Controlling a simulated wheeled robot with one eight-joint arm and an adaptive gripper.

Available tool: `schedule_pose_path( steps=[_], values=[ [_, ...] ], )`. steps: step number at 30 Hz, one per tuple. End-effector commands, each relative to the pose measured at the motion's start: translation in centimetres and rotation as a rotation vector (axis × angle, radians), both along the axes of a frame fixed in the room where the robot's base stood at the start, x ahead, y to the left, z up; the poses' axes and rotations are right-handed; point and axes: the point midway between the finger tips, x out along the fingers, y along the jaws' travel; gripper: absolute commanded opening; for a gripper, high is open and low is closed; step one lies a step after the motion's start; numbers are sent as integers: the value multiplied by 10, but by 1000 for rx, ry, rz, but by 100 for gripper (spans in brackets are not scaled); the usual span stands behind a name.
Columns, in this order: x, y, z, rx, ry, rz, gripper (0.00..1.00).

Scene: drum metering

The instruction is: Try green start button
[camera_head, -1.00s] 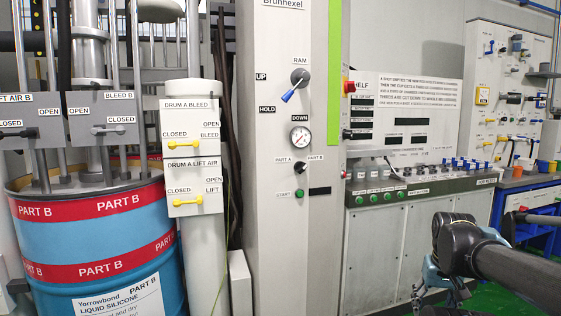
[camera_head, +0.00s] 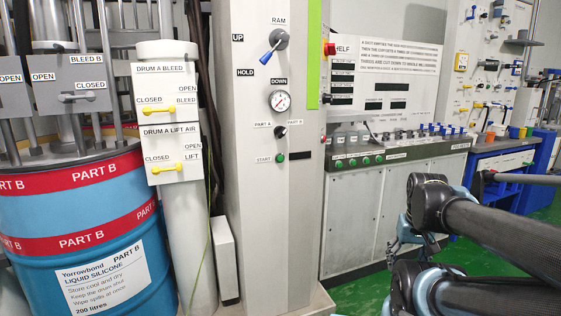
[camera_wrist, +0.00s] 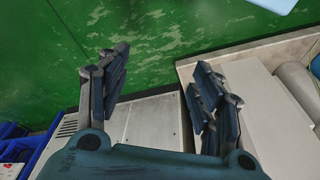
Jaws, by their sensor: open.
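The green START button (camera_head: 279,157) is on the front of the tall grey Brunhexel panel (camera_head: 262,215), below the PART A / PART B selector (camera_head: 281,132) and the gauge (camera_head: 280,101). A START label sits at its left. My gripper (camera_head: 402,238) is partly hidden by my arm, to the right of the panel and lower than the button in the picture, apart from it. In the wrist view my gripper (camera_wrist: 160,88) is open and empty, its two fingers spread wide. The button does not show there.
A console (camera_head: 400,152) with several green buttons stands right of the panel. The RAM lever (camera_head: 272,48) and a red knob (camera_head: 329,49) are higher up. A blue PART B drum (camera_head: 85,235) and valve boxes (camera_head: 168,89) are at left. Green floor (camera_head: 365,295) shows in front.

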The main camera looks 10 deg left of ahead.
Motion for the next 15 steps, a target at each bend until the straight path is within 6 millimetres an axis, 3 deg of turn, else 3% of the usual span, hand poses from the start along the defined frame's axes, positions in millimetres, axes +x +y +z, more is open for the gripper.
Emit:
schedule_pose_path(
  steps=[1, 6, 8, 15],
  values=[
    [0, 0, 0, 0, 0, 0, 49],
    [0, 0, 0, 0, 0, 0, 10],
    [0, 0, 0, 0, 0, 0, 0],
    [0, 0, 0, 0, 0, 0, 0]
  ],
)
